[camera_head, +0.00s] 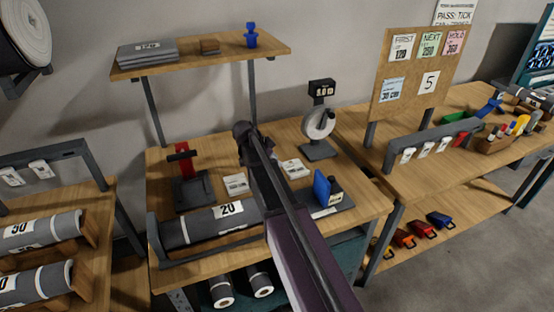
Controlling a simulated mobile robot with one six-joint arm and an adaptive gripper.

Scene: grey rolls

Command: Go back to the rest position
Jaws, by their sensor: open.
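My arm reaches up from the lower right of the picture over the middle workbench (365,205). Its dark far end, with my gripper (244,134), is in the air over the bench, below the raised shelf. My gripper is open, but its fingers are small and dark and hard to make out. Nothing shows held in it. My arm hides part of the bench and the right end of the grey roll (190,231) labelled 20.
A red-handled device (182,163), a scale-like stand (319,125) and a blue-and-black item (329,190) stand on the bench. The raised shelf (270,43) carries a blue figure (251,35). A roll rack (91,240) is left, a pegboard (417,75) right.

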